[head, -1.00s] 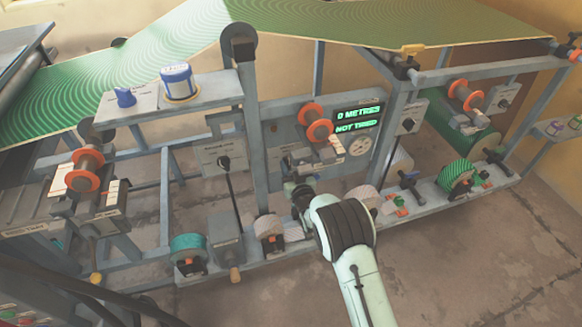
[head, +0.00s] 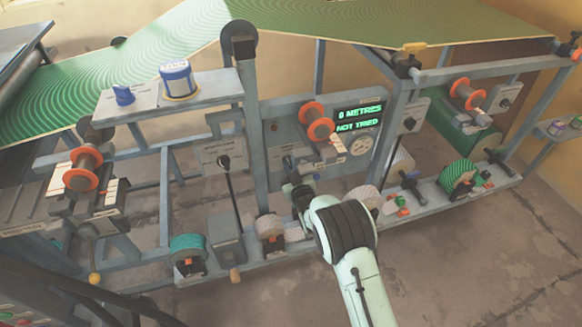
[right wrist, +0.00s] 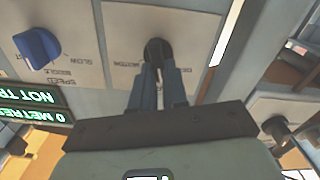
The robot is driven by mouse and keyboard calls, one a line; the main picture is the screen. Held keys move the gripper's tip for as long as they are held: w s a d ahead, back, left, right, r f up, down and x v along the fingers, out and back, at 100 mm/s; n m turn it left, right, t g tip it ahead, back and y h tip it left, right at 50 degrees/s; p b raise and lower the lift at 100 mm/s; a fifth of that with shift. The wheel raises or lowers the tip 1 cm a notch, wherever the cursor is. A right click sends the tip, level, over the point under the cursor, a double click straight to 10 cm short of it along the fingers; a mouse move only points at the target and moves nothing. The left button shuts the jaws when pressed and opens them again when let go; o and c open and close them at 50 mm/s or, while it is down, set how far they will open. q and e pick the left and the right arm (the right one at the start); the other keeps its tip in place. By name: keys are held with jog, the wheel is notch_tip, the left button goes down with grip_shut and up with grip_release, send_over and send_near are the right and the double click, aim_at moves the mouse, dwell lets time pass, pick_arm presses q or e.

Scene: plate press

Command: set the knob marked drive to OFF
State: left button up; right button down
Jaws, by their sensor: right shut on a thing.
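In the right wrist view, a dark round knob (right wrist: 157,48) sits on a pale panel plate. The lettering beside it reads "MOTOR" on one side and is only partly legible on the other. I cannot read "drive" or "OFF" there. My right gripper (right wrist: 158,72) is shut on this knob, a finger on each side, and hides part of it. In the head view my right gripper (head: 294,184) is at the grey panel below the green display, and the knob is hidden behind it. My left gripper is not in view.
A blue knob (right wrist: 38,46) marked "SPEED" and "SLOW" is beside the held knob. The green display (head: 358,118) reads "0 METRES, NOT TRIED". An orange-flanged spool (head: 316,123) projects close above my gripper. A post (head: 254,150) stands to its left.

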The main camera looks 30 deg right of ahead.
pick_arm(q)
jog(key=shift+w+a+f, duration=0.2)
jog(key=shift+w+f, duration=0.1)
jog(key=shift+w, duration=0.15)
pick_arm(e)
jog(key=shift+a+f+n, duration=0.1)
jog(key=shift+n, duration=1.35)
jog(key=shift+a+f+n, duration=0.1)
jog(key=shift+a+n, duration=0.05)
jog(key=shift+n, duration=1.25)
jog(key=shift+a+f+n, duration=0.1)
jog(key=shift+n, duration=1.35)
jog(key=c, duration=1.1)
grip_release()
jog(key=shift+c, duration=0.2)
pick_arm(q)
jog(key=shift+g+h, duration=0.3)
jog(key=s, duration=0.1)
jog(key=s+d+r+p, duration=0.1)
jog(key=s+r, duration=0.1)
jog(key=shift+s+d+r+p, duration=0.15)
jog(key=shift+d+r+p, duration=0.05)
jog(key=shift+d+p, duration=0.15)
pick_arm(e)
jog(key=v, duration=1.3)
jog(key=shift+s, duration=0.15)
jog(key=shift+a, duration=0.1)
